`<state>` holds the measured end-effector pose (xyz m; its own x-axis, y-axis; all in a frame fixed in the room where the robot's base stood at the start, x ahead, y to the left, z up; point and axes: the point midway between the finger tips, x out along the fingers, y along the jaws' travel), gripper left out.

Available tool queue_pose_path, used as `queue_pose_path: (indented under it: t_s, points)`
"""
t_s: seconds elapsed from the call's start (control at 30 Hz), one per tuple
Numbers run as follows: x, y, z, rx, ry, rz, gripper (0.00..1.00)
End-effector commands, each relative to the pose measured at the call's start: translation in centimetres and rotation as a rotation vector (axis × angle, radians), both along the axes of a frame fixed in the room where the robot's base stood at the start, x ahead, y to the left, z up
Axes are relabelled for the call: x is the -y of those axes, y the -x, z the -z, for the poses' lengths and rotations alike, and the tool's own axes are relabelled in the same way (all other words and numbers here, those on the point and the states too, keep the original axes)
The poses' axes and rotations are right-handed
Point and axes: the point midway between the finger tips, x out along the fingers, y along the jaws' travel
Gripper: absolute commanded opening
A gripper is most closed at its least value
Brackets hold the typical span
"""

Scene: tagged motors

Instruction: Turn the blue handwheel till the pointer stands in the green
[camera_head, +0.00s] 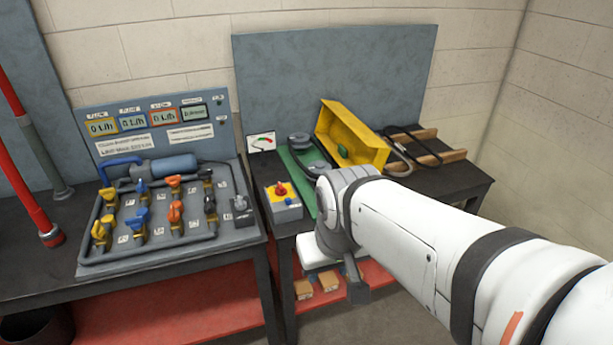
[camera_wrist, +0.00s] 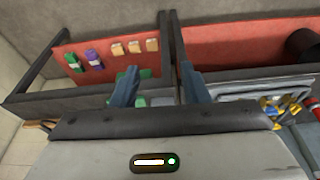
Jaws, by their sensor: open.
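A small white dial panel (camera_head: 262,142) with a green and red arc stands at the back left of the right-hand bench. Its pointer is too small to read. I cannot make out a blue handwheel for sure in either view; my arm hides part of the right-hand bench. In the wrist view my gripper (camera_wrist: 159,69) is open, its two blue-grey fingers apart with nothing held between them. In the head view my arm reaches in from the right, its wrist at the bench's front edge.
A valve board (camera_head: 150,225) with blue, yellow and orange handles stands on the left bench. A grey and yellow box with a red knob (camera_head: 283,190), a green mat (camera_head: 300,178) and a tilted yellow bin (camera_head: 358,140) are on the right bench. Small boxes (camera_head: 303,289) lie on the red shelf below.

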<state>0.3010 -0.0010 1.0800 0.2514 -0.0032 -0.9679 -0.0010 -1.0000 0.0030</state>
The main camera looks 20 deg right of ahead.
Motion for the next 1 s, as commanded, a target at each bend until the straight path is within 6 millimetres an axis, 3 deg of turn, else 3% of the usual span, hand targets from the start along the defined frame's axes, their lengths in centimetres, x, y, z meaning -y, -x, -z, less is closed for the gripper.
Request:
queue_pose_path:
  t_s: [0.17, 0.5, 0.6, 0.7, 0.83, 1.0]
  points:
    - [1.2, -3.0, 1.8, 0.064, 0.029, 0.009, 0.56]
    - [9.7, -17.8, 10.1, 0.470, 0.163, 0.030, 0.84]
    - [11.8, -21.3, 12.7, 0.602, 0.173, 0.011, 0.91]
    - [13.8, -24.0, 15.3, 0.734, 0.175, -0.013, 0.91]
    - [16.0, -26.5, 18.7, 0.909, 0.152, -0.044, 0.91]
    - [17.8, -27.5, 22.3, 1.116, 0.092, -0.067, 0.91]
